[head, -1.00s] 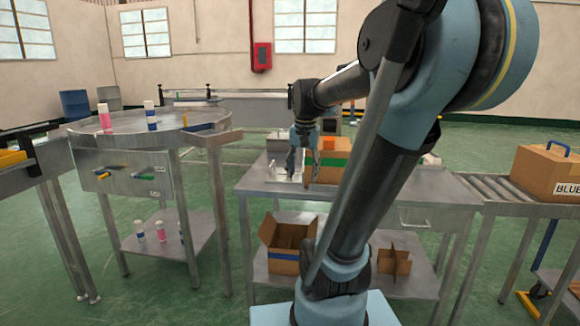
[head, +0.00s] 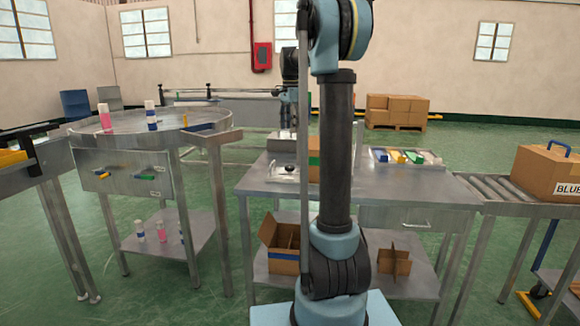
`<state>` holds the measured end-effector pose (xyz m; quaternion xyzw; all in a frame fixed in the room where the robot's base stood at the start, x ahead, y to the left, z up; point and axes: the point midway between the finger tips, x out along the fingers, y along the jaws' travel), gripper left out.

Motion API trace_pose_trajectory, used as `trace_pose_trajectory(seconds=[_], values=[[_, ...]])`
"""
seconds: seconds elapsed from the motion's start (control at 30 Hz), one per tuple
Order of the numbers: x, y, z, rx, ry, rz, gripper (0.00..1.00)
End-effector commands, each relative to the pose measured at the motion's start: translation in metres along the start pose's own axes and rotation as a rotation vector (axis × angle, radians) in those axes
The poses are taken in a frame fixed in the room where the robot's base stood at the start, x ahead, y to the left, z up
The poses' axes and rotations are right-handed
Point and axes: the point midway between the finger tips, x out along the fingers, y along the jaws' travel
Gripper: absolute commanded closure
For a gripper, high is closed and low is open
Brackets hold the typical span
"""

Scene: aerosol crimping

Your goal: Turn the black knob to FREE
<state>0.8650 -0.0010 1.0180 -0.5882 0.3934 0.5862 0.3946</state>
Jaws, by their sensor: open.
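A small black knob (head: 290,168) stands on a pale plate (head: 280,175) at the left part of the steel bench top (head: 400,186). It is too small to read its pointer or any FREE marking. My gripper (head: 288,122) is raised above and behind the plate, apart from the knob. It is partly hidden by my upright arm and its cable. Its jaws are open and hold nothing that I can see.
A cardboard box (head: 314,168) with a green band stands right of the plate, partly behind my arm. A tray of coloured blocks (head: 404,158) lies further right. A roller conveyor (head: 500,193) adjoins the bench. A round table (head: 130,122) stands left.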

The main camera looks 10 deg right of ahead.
Motion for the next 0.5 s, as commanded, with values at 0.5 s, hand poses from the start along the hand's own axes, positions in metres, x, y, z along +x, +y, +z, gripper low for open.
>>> trace_pose_trajectory(seconds=[0.5], values=[[0.046,-0.011,-0.005,0.031,-0.002,0.004,0.44]])
